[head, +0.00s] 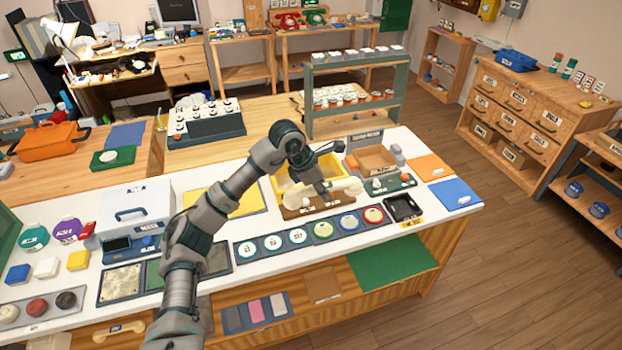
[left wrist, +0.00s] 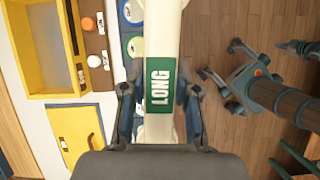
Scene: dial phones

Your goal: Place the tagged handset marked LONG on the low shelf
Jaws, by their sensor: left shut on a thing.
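The cream handset with a green tag reading LONG (left wrist: 160,88) is held across my left gripper (left wrist: 160,112), with a finger on each side of the tag. In the head view my left gripper (head: 327,196) is over the counter with the cream handset (head: 349,187), near the yellow tray. The low shelf (head: 213,317) is below the countertop, at the counter's front. My right gripper (left wrist: 220,58) shows over the floor in the left wrist view, fingers apart and empty; it is out of the head view.
Another cream handset (head: 118,332) lies on the low shelf at left. A swatch tray (head: 257,312), brown mat (head: 322,285) and green mat (head: 392,265) also occupy it. Round dials (head: 298,237) line the counter's front, with a black tray (head: 402,208) at their right.

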